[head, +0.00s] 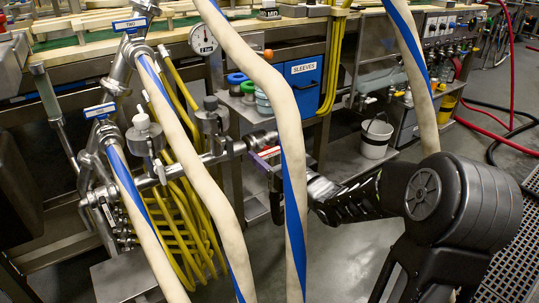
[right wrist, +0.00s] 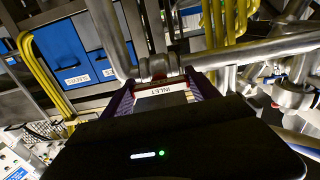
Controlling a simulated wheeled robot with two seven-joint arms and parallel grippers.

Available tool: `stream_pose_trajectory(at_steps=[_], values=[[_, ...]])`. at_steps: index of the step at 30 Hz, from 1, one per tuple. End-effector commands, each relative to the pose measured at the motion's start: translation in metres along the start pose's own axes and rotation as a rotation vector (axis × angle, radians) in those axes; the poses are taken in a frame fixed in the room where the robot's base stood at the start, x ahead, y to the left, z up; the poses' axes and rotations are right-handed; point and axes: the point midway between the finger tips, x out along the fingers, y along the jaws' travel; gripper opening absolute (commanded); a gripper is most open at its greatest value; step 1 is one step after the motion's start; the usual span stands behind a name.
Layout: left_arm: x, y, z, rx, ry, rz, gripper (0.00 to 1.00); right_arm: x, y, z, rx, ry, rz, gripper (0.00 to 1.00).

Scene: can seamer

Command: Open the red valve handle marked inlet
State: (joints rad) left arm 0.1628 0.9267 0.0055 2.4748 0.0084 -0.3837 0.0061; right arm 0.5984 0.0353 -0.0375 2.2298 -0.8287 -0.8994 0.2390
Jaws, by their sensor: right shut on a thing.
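The red valve handle (head: 266,154) sits on the steel pipe fitting in the middle of the head view, partly hidden by a hanging cream-and-blue hose. My right gripper (head: 272,167) is at the handle, its arm coming in from the right. In the right wrist view a white INLET label (right wrist: 162,91) lies between the two purple-edged fingers of my right gripper (right wrist: 161,96). My left gripper is not in view.
Several cream-and-blue hoses (head: 265,75) hang in front of the pipework, one close before my right gripper. Steel pipes and valves (head: 150,140) and yellow hoses (head: 180,205) crowd the left. A blue SLEEVES bin (head: 304,80) and white bucket (head: 376,138) stand behind.

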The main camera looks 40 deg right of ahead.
Motion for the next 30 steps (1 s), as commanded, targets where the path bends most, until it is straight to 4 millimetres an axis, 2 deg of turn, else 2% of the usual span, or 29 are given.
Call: stream_pose_trajectory(at_steps=[6, 7, 14, 23, 26, 30], values=[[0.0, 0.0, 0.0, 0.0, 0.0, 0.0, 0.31, 0.0, 0.0, 0.001, -0.004, -0.003, 0.0, 0.29], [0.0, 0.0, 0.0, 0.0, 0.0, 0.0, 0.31, 0.0, 0.0, 0.001, -0.004, -0.003, 0.0, 0.71], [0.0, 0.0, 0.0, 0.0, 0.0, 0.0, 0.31, 0.0, 0.0, 0.001, -0.002, -0.002, 0.0, 0.9], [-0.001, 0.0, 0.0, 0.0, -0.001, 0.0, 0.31, -0.001, 0.0, 0.0, -0.001, -0.001, 0.0, 0.91], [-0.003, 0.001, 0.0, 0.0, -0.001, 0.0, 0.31, -0.007, 0.001, -0.001, -0.002, -0.001, 0.001, 0.91], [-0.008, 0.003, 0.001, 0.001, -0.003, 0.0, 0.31, -0.025, 0.001, -0.002, -0.001, -0.001, 0.001, 0.91]])
